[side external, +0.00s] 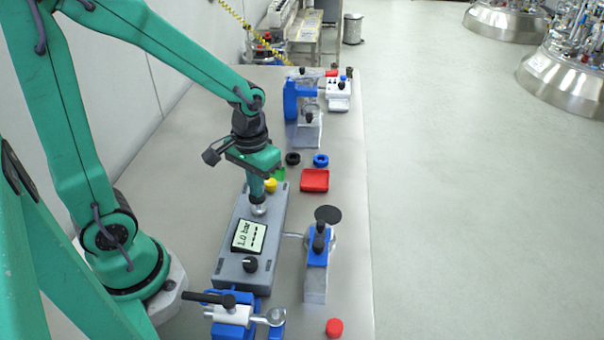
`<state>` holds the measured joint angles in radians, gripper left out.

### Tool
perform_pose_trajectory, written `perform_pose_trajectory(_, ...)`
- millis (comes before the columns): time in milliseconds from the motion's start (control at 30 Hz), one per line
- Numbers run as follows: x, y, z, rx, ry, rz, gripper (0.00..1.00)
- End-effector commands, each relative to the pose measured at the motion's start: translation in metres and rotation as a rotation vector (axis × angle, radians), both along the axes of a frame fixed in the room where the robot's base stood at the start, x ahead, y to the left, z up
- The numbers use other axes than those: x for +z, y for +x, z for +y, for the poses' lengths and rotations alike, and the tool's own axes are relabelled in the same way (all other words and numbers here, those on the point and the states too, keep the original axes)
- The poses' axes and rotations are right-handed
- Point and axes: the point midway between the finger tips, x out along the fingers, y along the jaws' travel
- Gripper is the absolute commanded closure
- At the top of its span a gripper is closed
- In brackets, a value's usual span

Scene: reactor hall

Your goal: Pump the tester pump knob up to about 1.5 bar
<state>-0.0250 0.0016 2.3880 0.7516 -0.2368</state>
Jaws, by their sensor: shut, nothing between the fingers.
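The grey tester box (222,270) lies on the bench in front of my arm. Its display (249,236) reads 1.0 bar, with some marks beside the number too small to read. A pale, metallic pump knob (259,209) stands on the box beyond the display. My gripper (257,200) points down over this knob, shut and with nothing between its fingers. Its tips are at the knob's top; I cannot tell whether they touch it. A black dial knob (250,264) sits on the near end of the box.
A blue and silver stand (316,278) with a black disc is right of the box. A blue and white clamp device (232,314) is in front. A red tray (315,180), black ring (293,158) and blue ring (321,160) lie beyond. A red cap (334,327) is near the right edge.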

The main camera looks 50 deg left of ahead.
Motion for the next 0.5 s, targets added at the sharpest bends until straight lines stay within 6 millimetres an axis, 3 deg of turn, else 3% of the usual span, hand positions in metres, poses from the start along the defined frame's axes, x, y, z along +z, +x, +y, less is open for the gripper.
perform_pose_trajectory(500, 0.023, 0.0, 0.0, 0.0, 0.0, 0.0, 1.0)
